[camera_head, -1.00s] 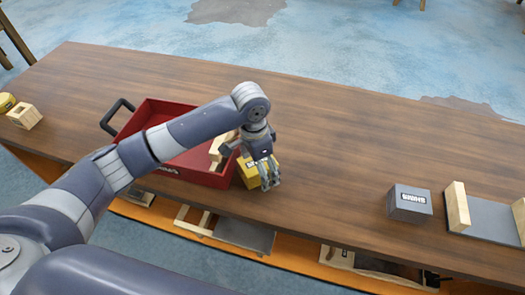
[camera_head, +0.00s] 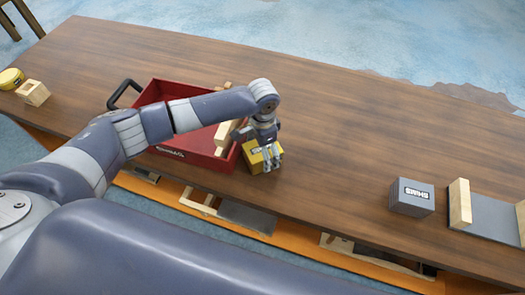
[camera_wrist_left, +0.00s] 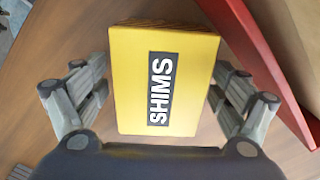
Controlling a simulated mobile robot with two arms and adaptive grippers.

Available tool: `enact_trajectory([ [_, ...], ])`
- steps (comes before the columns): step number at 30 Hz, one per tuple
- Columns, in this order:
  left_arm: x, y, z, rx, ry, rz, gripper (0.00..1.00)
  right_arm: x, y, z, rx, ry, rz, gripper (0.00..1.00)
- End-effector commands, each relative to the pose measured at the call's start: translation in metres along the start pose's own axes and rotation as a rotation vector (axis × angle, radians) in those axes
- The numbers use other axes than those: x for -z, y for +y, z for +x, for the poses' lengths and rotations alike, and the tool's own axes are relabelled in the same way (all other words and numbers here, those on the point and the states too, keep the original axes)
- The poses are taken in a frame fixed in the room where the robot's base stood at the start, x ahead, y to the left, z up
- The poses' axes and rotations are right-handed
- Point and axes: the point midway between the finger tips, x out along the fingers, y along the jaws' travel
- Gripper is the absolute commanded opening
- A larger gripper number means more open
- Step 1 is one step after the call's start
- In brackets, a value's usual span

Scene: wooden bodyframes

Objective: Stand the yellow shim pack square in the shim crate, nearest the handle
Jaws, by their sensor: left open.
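The yellow shim pack (camera_head: 256,158) stands on the wooden table, just outside the right end of the red shim crate (camera_head: 160,92). Its label reads SHIMS in the left wrist view (camera_wrist_left: 130,80). My left gripper (camera_head: 270,162) is over the pack. In the left wrist view its open fingers (camera_wrist_left: 160,100) are on either side of the pack, with visible gaps. The crate's black handle (camera_head: 122,92) is at its left end, away from the pack. Part of the crate's inside is hidden by my left arm. My right gripper is not in view.
A wooden piece (camera_head: 224,135) is at the crate's right end. A grey SHIMS block (camera_head: 412,198) and a grey plate with wooden ends (camera_head: 485,215) stand at the right. A wooden block (camera_head: 33,92) and yellow roll (camera_head: 11,78) are at the far left. The table's middle is clear.

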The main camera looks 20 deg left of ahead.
Motion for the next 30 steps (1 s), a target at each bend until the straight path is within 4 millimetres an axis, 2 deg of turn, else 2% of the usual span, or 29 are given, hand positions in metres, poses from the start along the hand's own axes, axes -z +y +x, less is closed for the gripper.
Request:
enact_trajectory([
  [3,0.000,0.000,0.009,0.000,0.000,-0.001,0.90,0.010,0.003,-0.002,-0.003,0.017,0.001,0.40],
  [10,0.000,0.000,0.011,0.000,0.001,0.000,0.90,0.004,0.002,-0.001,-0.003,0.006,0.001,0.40],
  [11,0.000,0.000,0.011,0.000,0.001,0.000,0.85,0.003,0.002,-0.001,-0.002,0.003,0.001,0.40],
  [15,0.000,0.000,0.011,0.000,0.001,0.000,0.54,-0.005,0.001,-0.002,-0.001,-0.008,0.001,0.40],
  [18,0.000,0.000,0.011,0.000,0.001,0.000,0.34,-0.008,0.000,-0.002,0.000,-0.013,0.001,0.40],
  [20,0.000,0.000,0.011,0.000,0.000,0.000,0.34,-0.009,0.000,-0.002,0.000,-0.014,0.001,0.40],
  [21,0.000,0.000,0.011,0.001,0.002,0.000,0.29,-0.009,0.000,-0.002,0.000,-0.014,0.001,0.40],
  [30,0.001,0.000,0.007,0.001,0.003,0.000,0.29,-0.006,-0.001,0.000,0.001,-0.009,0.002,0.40],
])
